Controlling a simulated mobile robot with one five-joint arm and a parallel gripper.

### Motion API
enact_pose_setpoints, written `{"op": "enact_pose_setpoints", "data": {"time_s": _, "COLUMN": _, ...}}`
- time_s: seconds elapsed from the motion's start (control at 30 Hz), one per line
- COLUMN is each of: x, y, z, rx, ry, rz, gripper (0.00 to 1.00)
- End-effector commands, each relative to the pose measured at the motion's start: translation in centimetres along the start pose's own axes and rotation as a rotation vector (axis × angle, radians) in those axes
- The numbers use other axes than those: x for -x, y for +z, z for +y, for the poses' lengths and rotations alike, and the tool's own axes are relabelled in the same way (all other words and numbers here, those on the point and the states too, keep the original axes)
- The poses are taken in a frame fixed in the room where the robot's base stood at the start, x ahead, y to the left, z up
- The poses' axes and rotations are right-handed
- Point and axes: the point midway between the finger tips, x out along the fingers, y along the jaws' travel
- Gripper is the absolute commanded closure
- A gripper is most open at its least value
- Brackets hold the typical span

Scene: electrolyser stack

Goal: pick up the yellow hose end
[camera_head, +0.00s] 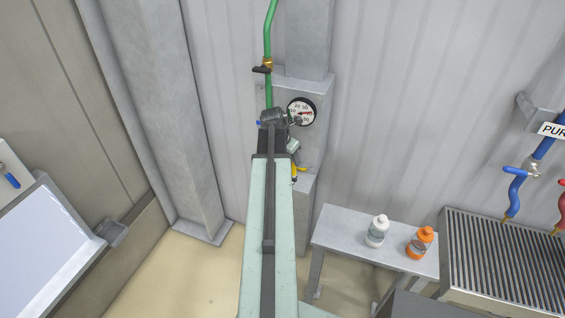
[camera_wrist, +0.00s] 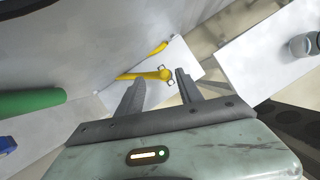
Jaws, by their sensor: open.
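Yellow parts (camera_head: 294,173) show beside the end of my arm in the head view, small and partly hidden. In the wrist view a yellow piece with a rounded end (camera_wrist: 150,75) lies across the picture, its end showing between my fingertips. A second yellow length (camera_wrist: 158,48) shows just beyond it, with a small metal fitting at its tip. I cannot tell for sure which is the hose end, or how far off they are. My gripper (camera_wrist: 160,77) is open, and nothing is seen clamped in it.
A pressure gauge (camera_head: 301,111) and a green pipe (camera_head: 268,40) are on the wall fixture by my arm's end; green also shows in the wrist view (camera_wrist: 30,101). A bench (camera_head: 345,232) with a white bottle (camera_head: 377,232) and an orange bottle (camera_head: 420,243) stands right.

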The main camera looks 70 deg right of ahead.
Motion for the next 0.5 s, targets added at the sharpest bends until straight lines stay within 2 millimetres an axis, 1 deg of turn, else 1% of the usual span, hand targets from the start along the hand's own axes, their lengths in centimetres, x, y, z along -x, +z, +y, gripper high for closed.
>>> {"op": "enact_pose_setpoints", "data": {"time_s": 0.03, "x": -1.1, "y": -0.4, "z": -0.1, "rx": 0.003, "ry": 0.000, "rz": 0.000, "gripper": 0.57}}
{"op": "enact_pose_setpoints", "data": {"time_s": 0.23, "x": -1.4, "y": -0.4, "z": -0.1, "rx": 0.011, "ry": 0.000, "rz": -0.001, "gripper": 0.57}}
{"op": "enact_pose_setpoints", "data": {"time_s": 0.4, "x": -3.6, "y": -0.8, "z": 0.1, "rx": 0.012, "ry": 0.001, "rz": 0.000, "gripper": 0.57}}
{"op": "enact_pose_setpoints", "data": {"time_s": 0.5, "x": -3.8, "y": -0.8, "z": 0.2, "rx": 0.013, "ry": 0.002, "rz": 0.000, "gripper": 0.57}}
